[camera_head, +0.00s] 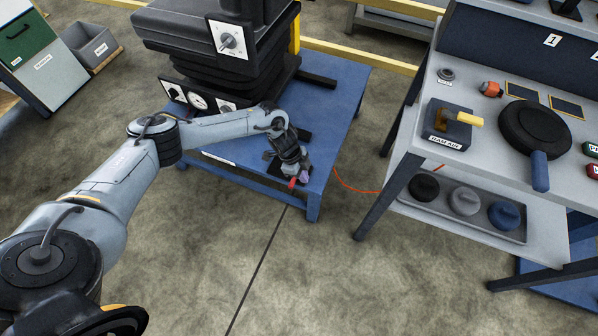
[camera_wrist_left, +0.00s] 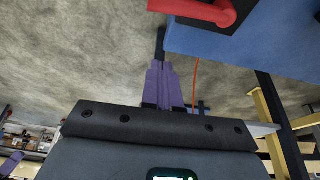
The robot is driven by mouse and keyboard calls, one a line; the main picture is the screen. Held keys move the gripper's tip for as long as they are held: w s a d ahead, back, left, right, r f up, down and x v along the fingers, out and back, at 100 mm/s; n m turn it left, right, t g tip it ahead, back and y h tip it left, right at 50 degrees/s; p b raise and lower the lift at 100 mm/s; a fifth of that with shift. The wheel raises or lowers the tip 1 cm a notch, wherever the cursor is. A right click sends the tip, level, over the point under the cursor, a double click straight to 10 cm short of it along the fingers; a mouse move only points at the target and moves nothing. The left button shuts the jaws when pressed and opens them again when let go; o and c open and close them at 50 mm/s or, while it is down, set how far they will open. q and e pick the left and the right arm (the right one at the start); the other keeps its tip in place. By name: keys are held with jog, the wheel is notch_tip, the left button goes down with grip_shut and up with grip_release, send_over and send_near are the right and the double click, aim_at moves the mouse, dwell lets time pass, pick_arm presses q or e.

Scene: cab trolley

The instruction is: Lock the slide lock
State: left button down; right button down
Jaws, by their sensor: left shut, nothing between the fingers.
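The slide lock shows as a red handle (camera_head: 292,183) at the front corner of the blue table, mostly hidden behind my left gripper (camera_head: 302,177). In the left wrist view the red bent handle (camera_wrist_left: 205,12) is cut off by the top edge and sits on a dark plate (camera_wrist_left: 213,27) on the blue table. My left gripper, with purple fingers (camera_wrist_left: 162,45), is shut and empty. In that view its fingertips are below and left of the handle, apart from it, with floor behind them. My right gripper is in neither view.
The blue table (camera_head: 338,80) carries a black machine (camera_head: 190,45) with dials. Open floor lies in front.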

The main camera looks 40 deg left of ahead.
pick_arm(q)
jog(key=f+b, duration=0.1)
jog(key=a+f+b, duration=0.1)
jog(key=f, duration=0.1)
jog(key=a+f+b, duration=0.1)
jog(key=shift+s+a+f+b, duration=0.15)
jog(key=shift+s+f+b, duration=0.15)
jog(key=shift+s+b, duration=0.1)
jog(key=shift+a, duration=0.1)
